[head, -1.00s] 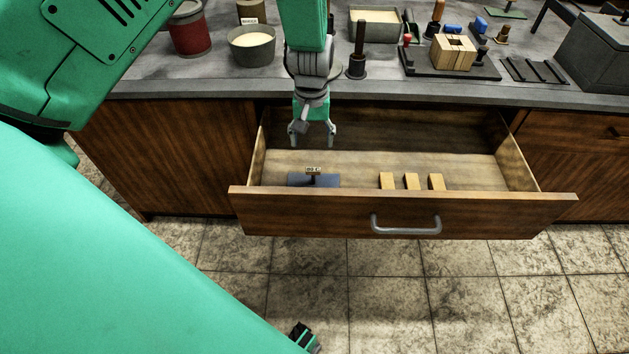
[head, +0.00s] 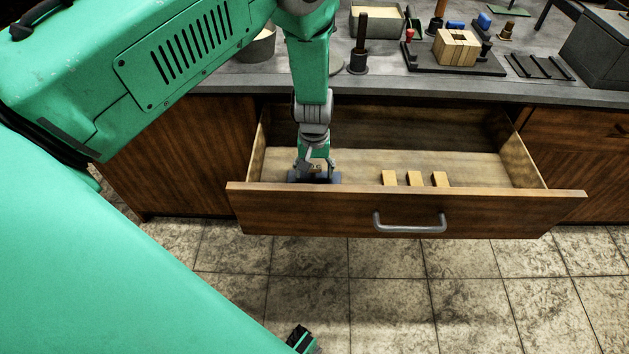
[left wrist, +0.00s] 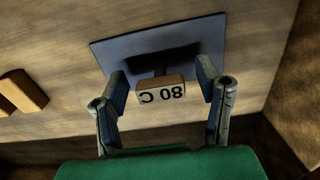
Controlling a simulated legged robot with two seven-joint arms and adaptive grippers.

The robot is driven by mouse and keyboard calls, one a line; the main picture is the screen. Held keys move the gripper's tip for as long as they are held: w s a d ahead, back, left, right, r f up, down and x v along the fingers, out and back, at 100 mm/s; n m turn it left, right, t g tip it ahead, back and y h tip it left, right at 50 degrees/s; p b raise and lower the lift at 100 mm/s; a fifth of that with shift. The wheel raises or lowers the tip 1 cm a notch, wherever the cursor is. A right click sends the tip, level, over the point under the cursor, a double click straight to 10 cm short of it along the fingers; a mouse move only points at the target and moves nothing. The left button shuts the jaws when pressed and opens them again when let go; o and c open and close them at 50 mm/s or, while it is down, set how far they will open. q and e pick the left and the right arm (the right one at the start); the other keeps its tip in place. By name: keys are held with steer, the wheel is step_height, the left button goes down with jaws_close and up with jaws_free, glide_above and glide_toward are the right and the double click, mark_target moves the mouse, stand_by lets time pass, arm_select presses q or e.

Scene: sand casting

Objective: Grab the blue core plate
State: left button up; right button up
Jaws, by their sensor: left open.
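The blue core plate (left wrist: 215,42) lies flat on the floor of the open drawer. In the left wrist view it has a short post topped by a tan block (left wrist: 160,94) marked "80 C", seen upside down. My left gripper (left wrist: 163,88) is open, with one finger on each side of the tan block and a gap to it on both sides. In the head view my left gripper (head: 315,172) is down inside the drawer at its left end and covers most of the blue core plate (head: 330,179).
The wooden drawer (head: 300,215) is pulled out, with its front panel and side walls around the gripper. Several small wooden blocks (head: 414,179) lie right of the plate. The grey counter (head: 400,88) overhangs behind, crowded with tools. The drawer's right part is clear.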

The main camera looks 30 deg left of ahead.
arm_select(q)
steer(key=shift+c, duration=0.4)
jaws_close()
